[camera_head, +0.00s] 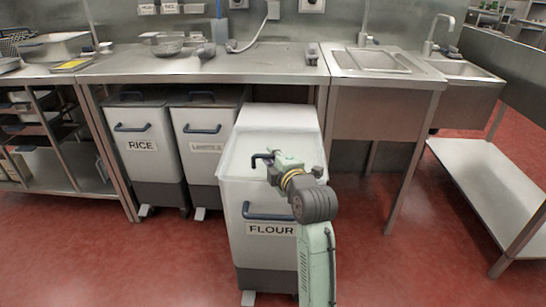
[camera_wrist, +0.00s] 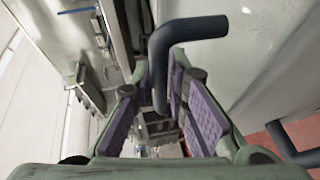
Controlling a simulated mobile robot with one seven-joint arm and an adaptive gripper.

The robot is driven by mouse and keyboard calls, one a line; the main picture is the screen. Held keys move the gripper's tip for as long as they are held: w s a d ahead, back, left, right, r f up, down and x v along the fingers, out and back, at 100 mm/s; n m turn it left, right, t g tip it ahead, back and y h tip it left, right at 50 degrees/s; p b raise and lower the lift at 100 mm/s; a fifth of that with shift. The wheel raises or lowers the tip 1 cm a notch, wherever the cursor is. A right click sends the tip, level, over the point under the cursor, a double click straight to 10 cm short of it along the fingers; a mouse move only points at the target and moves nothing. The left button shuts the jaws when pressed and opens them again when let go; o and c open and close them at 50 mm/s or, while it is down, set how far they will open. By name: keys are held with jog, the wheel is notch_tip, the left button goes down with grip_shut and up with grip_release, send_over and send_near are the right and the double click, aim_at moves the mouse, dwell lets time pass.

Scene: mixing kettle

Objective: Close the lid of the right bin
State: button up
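The right bin (camera_head: 262,262) is a white bin with a dark base and a FLOUR label, pulled out in front of the counter. Its white lid (camera_head: 272,115) shows at the top; how far open it stands is hard to tell. A dark, bent lid handle (camera_head: 262,158) sticks out at the left of my gripper (camera_head: 282,162). In the wrist view the handle (camera_wrist: 185,35) reaches in between the tips of my gripper (camera_wrist: 161,85). The purple-padded fingers stand apart, with gaps beside the handle. My wrist hides part of the bin top.
The RICE bin (camera_head: 140,165) and a middle bin (camera_head: 200,155) stand under the steel counter (camera_head: 200,67) to the left. A sink unit (camera_head: 375,105) stands to the right. A lower front handle (camera_head: 268,211) juts from the right bin. Red floor (camera_head: 380,260) is clear at right.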

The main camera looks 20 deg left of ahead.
jog(key=o, duration=0.3)
jog(key=v, duration=1.2)
jog(key=shift+f, duration=0.1)
